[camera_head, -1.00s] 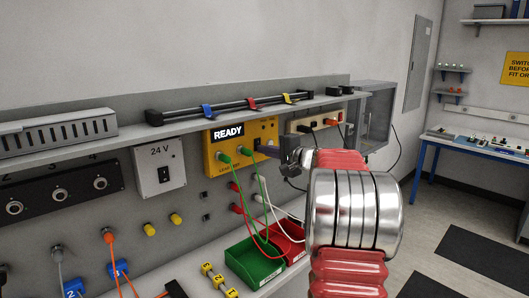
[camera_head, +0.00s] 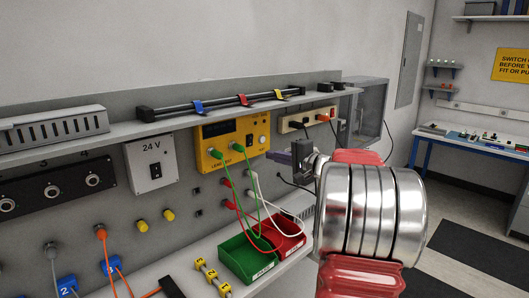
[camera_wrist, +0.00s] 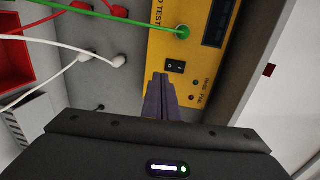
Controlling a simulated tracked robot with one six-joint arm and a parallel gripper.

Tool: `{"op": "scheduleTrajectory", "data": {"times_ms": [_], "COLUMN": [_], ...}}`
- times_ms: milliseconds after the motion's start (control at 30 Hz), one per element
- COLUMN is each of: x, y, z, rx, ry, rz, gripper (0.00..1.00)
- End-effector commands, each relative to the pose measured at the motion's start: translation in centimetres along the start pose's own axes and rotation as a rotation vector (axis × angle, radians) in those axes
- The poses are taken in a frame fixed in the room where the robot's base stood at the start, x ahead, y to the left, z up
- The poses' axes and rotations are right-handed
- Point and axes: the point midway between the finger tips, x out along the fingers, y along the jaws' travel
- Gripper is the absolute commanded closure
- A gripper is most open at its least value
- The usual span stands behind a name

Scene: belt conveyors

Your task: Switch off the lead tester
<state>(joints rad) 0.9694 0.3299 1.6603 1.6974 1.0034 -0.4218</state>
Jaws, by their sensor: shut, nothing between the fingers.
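The lead tester (camera_head: 233,155) is a yellow box on the grey wall panel, below the shelf. Its display (camera_head: 218,129) is dark. Two green leads plug into its front. In the wrist view, its black rocker switch (camera_wrist: 175,66) sits on the yellow face beside the PASS and FAIL marks. My gripper (camera_head: 270,155) is just off the lower right of the tester, its purple fingers closed together and empty. In the wrist view, the gripper tips (camera_wrist: 161,75) are just beside and below the switch. I cannot tell whether they touch the face.
A green bin (camera_head: 247,262) and a red bin (camera_head: 283,238) stand on the ledge below. Red, white and green leads hang in front of the panel left of my gripper. A socket strip (camera_head: 306,120) and a grey glass-fronted cabinet (camera_head: 371,115) are to the right.

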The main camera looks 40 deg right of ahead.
Motion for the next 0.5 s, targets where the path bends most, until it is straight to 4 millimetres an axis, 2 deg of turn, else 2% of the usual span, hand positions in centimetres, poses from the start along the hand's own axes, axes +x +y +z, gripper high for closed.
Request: {"op": "scheduleTrajectory", "data": {"times_ms": [33, 200, 333, 500], "x": [-1.0, -3.6, -4.8, -5.2], "y": [0.1, 0.8, 1.2, 1.2], "z": [0.0, 0.1, 0.1, 0.2], "rx": [0.000, 0.000, 0.000, -0.001], "ry": [0.002, 0.000, -0.001, -0.004], "rz": [-0.001, -0.001, -0.001, -0.001], "gripper": [1.00, 1.00, 1.00, 1.00]}}
